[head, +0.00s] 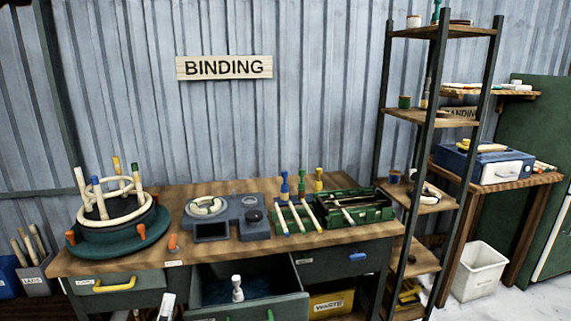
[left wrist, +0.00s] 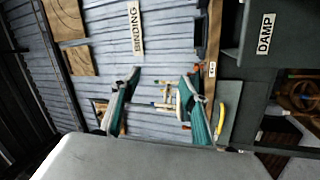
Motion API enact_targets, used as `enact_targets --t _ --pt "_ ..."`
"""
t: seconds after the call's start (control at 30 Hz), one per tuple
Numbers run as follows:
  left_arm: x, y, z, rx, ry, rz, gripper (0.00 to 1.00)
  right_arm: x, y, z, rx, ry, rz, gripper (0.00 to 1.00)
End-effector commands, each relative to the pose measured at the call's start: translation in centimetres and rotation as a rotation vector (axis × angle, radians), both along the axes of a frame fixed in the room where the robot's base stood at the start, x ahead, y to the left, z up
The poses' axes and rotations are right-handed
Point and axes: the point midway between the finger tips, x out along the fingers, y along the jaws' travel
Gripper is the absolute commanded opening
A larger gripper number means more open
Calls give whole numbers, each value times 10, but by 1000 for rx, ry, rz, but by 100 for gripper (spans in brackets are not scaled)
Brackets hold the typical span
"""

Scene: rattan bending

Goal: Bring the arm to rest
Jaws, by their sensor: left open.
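My left gripper (left wrist: 158,108) shows in the left wrist view with its two teal-padded fingers wide apart and nothing between them. In the head view only a small pale and dark part of what looks like this gripper (head: 167,304) shows at the bottom edge, in front of the workbench (head: 150,254) and left of the open drawer (head: 290,308). The rest of the left arm is out of the head view. My right gripper is in neither view.
The open drawer juts out from the bench front and holds a white knobbed piece (head: 237,289). A round green former with pegs (head: 118,232), a grey device (head: 212,229) and a green tray (head: 345,216) crowd the benchtop. A tall shelf (head: 432,115) stands right.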

Motion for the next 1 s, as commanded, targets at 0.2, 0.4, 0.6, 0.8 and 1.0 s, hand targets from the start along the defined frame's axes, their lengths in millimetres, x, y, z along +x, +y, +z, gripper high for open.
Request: enact_targets --t 0.2,0.4,0.6,0.8,1.0 --pt "-62 -80 -117 641 331 -206 44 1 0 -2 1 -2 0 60" --pt "-138 -105 -211 1136 550 -394 44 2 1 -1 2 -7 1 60" --pt "-189 -105 -258 1416 657 -511 44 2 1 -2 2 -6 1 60" --pt "-199 -103 -266 1474 678 -534 44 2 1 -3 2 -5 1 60" --pt "-198 -103 -265 1471 677 -533 44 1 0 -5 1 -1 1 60"
